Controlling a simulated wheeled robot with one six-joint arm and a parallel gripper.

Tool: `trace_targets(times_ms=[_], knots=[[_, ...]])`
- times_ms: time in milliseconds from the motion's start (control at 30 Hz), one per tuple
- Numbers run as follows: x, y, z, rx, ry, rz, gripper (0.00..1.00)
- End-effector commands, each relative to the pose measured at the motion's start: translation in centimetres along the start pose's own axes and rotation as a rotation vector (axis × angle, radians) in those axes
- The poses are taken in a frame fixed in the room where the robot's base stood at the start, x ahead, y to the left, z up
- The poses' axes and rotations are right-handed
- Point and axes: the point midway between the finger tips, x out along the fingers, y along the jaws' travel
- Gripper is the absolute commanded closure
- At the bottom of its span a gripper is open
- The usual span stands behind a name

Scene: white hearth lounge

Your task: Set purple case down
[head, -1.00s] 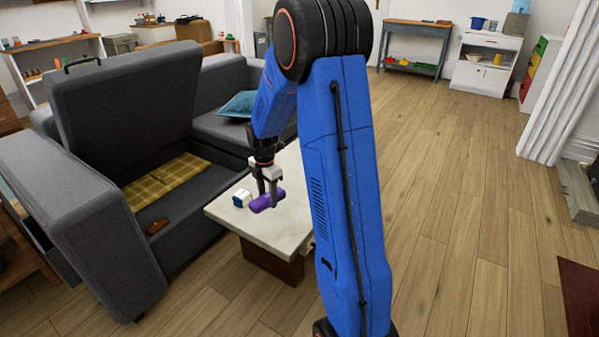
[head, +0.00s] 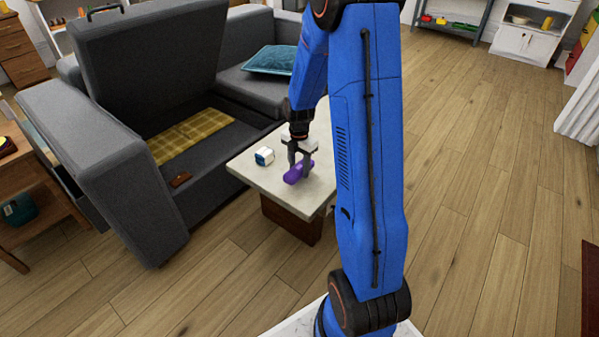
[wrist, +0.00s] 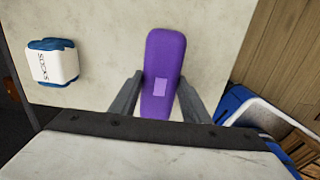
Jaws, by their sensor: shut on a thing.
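The purple case (head: 298,172) is between the fingers of my gripper (head: 301,164), low over the pale stone top of the small table (head: 246,168). In the wrist view the purple case (wrist: 163,75) lies lengthwise between the two fingertips, with a lighter square patch on its face. My gripper (wrist: 162,95) is shut on it. I cannot tell whether the case touches the tabletop. A white and blue item (head: 264,156) sits on the table left of the case; it also shows in the wrist view (wrist: 52,64) with lettering on its side.
The grey sofa (head: 110,165) stands left of the table with its seat storage open. A yellow checked cloth (head: 190,137) and a small brown item (head: 180,179) lie inside. Wooden floor (head: 470,200) is clear on the right.

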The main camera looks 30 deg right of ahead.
Motion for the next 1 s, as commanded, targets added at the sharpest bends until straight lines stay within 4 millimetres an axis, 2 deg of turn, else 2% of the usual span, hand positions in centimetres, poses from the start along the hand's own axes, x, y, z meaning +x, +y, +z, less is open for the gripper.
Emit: trace_targets(times_ms=[100,200,567,600,667,1000], knots=[[1.7,-0.1,-0.1,0.0,0.002,-0.003,0.81],[2.5,-0.1,-0.1,0.0,0.002,-0.002,0.81],[2.8,0.0,0.0,0.0,0.001,-0.001,0.81],[2.8,0.0,0.0,0.0,0.0,-0.001,0.53],[2.8,0.0,0.0,0.0,0.0,0.0,0.39],[2.6,0.0,0.0,0.001,0.0,0.0,0.39]])
